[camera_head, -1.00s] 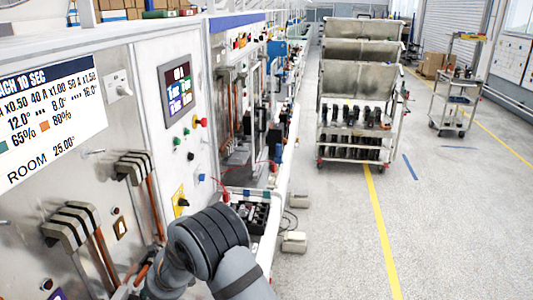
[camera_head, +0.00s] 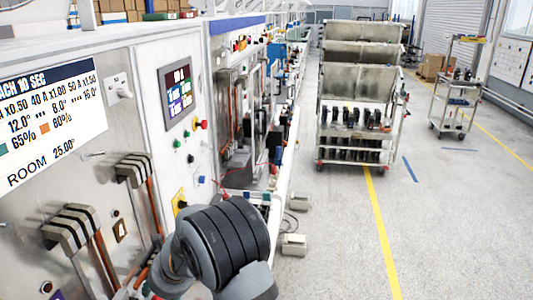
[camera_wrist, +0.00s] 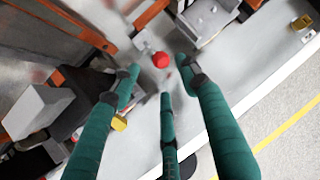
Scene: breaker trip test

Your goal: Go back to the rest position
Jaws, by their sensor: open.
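My gripper (camera_wrist: 160,85) shows in the wrist view as green fingers that are spread apart with nothing between them. Beyond the fingertips is a red round knob (camera_wrist: 160,59) on a pale panel, apart from them. In the head view my arm reaches in at the bottom centre, beside the test bench (camera_head: 145,205). The gripper itself cannot be made out there. No rest position is marked in either view.
The bench face carries a display (camera_head: 179,92), a red button (camera_head: 201,124) and a yellow-plated switch (camera_head: 180,202). A rack cart (camera_head: 357,98) and a small trolley (camera_head: 455,100) stand beyond. The floor (camera_head: 450,230) at right is clear.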

